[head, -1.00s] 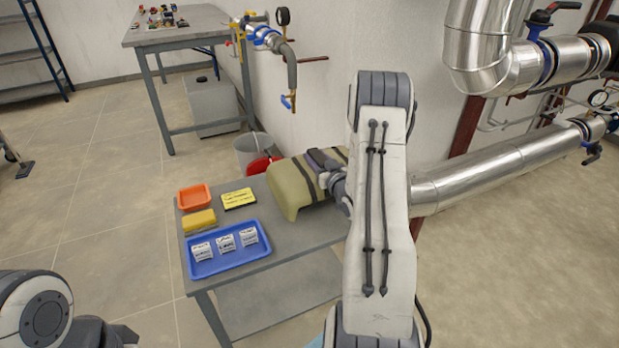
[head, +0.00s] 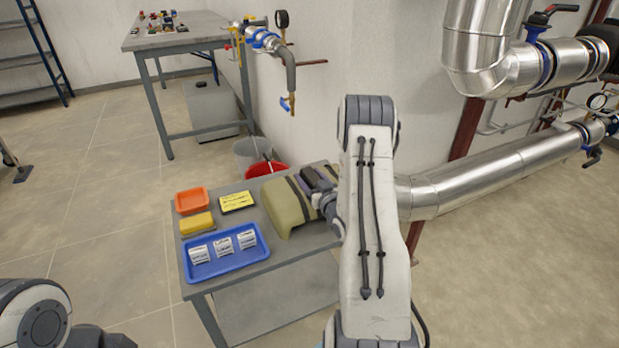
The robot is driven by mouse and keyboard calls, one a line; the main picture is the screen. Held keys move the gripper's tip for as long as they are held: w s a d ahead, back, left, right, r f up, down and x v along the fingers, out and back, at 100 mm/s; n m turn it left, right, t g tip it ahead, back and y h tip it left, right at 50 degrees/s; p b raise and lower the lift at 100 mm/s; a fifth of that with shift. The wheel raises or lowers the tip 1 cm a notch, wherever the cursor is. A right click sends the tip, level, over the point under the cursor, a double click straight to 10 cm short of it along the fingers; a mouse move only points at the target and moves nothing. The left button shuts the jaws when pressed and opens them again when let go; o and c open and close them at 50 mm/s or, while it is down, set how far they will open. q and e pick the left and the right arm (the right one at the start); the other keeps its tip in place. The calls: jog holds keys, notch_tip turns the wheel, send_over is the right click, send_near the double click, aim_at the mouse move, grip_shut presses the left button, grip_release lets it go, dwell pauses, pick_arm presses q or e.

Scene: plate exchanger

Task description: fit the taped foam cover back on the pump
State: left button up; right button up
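The olive foam cover (head: 284,208) with dark tape bands is at the right part of the small grey table in the head view. My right gripper (head: 318,184) is on its top at the dark bands and appears shut on it; the fingertips are hard to make out. My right arm hides the cover's right end. I cannot tell whether the cover touches the table or hangs just above it. I cannot make out the pump; my arm may hide it. Of my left arm only a part shows at the lower left, and its gripper is out of view.
On the small table (head: 282,258) are a blue tray (head: 222,268) with several white labelled packs, an orange tray (head: 192,201), a yellow sponge-like block (head: 197,224) and a yellow label card (head: 237,201). Silver pipes (head: 490,175) run at the right.

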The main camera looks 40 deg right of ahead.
jog(key=shift+r, duration=0.15)
jog(key=shift+s+r, duration=0.1)
jog(key=shift+r, duration=0.05)
jog(key=p+v, duration=0.1)
jog(key=v, duration=1)
jog(key=shift+s, duration=0.4)
jog(key=shift+a, duration=0.1)
